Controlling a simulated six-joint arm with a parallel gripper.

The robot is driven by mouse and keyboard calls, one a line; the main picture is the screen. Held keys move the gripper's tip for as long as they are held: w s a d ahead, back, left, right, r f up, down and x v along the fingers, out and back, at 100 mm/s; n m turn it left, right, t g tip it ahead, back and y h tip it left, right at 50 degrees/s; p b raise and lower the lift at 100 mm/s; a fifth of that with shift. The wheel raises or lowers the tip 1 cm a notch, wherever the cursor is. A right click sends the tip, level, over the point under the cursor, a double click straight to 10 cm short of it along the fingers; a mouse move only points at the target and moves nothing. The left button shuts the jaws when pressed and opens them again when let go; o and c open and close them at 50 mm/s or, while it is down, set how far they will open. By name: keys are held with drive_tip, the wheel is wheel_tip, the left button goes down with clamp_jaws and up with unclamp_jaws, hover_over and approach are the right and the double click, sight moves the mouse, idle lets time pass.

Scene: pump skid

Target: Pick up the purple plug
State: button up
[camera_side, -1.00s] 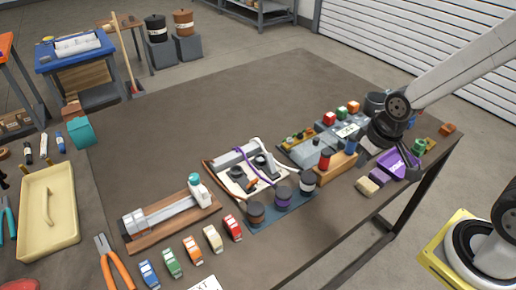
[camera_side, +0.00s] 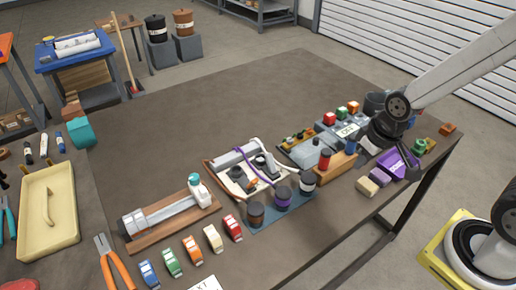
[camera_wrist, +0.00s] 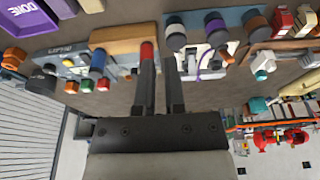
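A small purple block (camera_side: 379,176) lies at the table's near right edge, beside a beige block (camera_side: 366,187) and the purple tray (camera_side: 405,168). It shows at the top left of the wrist view (camera_wrist: 66,8). I cannot tell for sure whether this block is the plug; a jar with a purple band (camera_side: 283,197) stands farther left. My gripper (camera_wrist: 159,62) is above the table, its two fingers apart with nothing between them. In the side view my gripper's wrist hides part of the grey box area.
A wooden rack (camera_side: 334,167) with a red and a blue peg stands close to my gripper. The grey box (camera_side: 327,124) carries red, orange and green plugs. A dark bucket (camera_side: 374,101) is behind my wrist. The table's back middle is clear.

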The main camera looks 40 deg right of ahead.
drive_tip(key=o, duration=1.1)
drive_tip(key=shift+c, duration=0.2)
drive_tip(key=shift+w, duration=0.1)
drive_tip(key=m+g, duration=0.3)
drive_tip(key=m, duration=0.8)
hover_over(283, 191)
wheel_tip(283, 191, down, 9)
drive_tip(key=shift+r, duration=0.15)
drive_tip(key=shift+d, duration=0.1)
drive_tip(key=shift+f, duration=1.35)
drive_tip(key=shift+f, duration=2.55)
drive_tip(key=shift+c, duration=0.2)
